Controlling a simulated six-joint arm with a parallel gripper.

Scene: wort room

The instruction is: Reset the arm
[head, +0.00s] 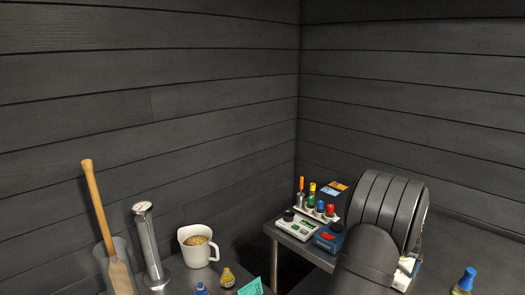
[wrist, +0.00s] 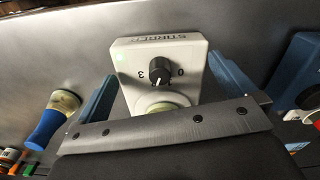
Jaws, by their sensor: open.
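My gripper (wrist: 165,88) shows in the wrist view with its two blue fingers spread wide apart. A white stirrer box (wrist: 190,52) with a black knob and the figures 0 and 3 appears between and beyond the fingers. I cannot tell how far it is from them, but nothing is gripped. A round pale green part (wrist: 160,103) at its near end is partly hidden by my gripper's front plate. In the head view my dark arm stands over the right side, and the gripper itself cannot be made out.
In the head view, a white device (head: 298,226), blue device (head: 329,238) and several coloured tools stand on the corner table (head: 284,239). A grain jug (head: 197,252), metal cylinder (head: 148,245) and wooden paddle (head: 97,205) stand left. A blue-capped bottle (head: 466,281) is at right. Dark walls close the corner.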

